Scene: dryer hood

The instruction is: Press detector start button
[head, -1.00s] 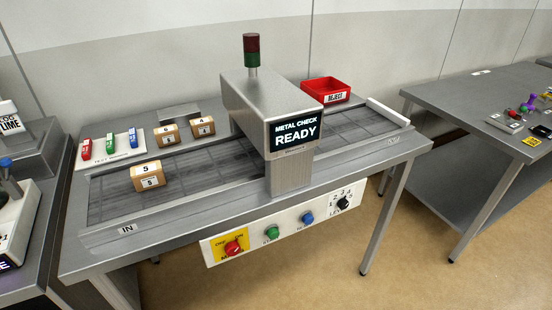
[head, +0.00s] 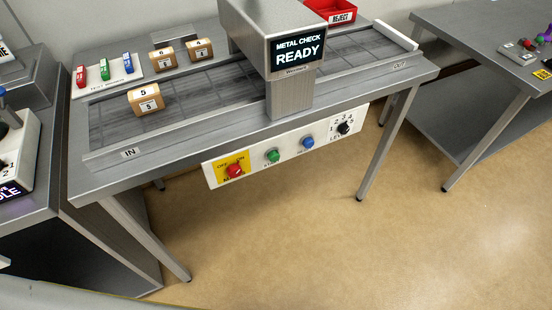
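The metal detector (head: 290,85) stands over the conveyor, and its screen reads "METAL CHECK READY". A white control panel (head: 215,176) hangs on the table's front edge. On it are a red knob (head: 235,171) on a yellow plate marked OFF and ON, a green button (head: 272,156), a blue button (head: 308,142) and a black level dial (head: 344,128). The label under the green button is too small to read surely. A box marked 5 (head: 146,101) lies on the conveyor near the IN end. Neither gripper shows in the head view.
Two more numbered boxes, one marked 6 (head: 163,60) and another (head: 200,50), sit behind the belt beside a rack of red, green and blue test pieces (head: 104,70). A red reject bin (head: 332,10) is at the back. Tables stand left and right; the floor in front is clear.

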